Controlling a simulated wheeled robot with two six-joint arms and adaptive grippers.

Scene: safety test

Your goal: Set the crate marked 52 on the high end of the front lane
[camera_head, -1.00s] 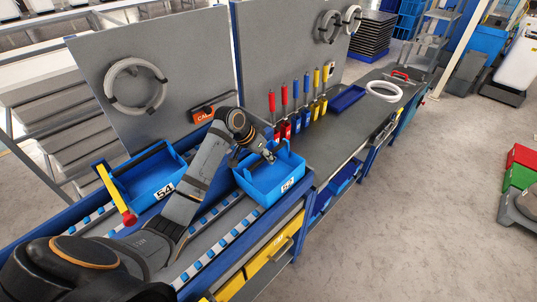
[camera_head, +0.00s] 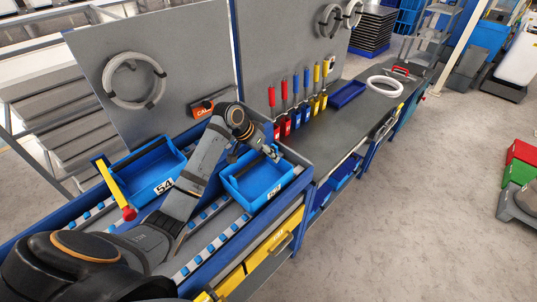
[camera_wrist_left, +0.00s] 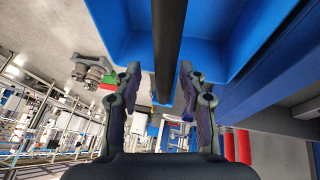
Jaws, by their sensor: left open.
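The blue crate (camera_head: 258,183) with a number label, too blurred to read surely, sits at the right end of the front roller lane (camera_head: 213,240). It looks level and resting on the lane. My left gripper (camera_head: 270,153) is over its handle. In the left wrist view, the open fingers (camera_wrist_left: 155,95) stand on both sides of the dark handle bar (camera_wrist_left: 168,45), with gaps between. The crate's blue walls (camera_wrist_left: 215,40) fill the top there. Another blue crate (camera_head: 150,170), marked 54, stands at the left on the rear lane. My right gripper is out of view.
A yellow bar with a red knob (camera_head: 130,213) stands beside crate 54. Grey panels (camera_head: 150,65) rise behind the lanes. Right of the lanes, a grey bench (camera_head: 335,125) holds several coloured tools, a blue tray (camera_head: 349,94) and a white coil (camera_head: 384,86).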

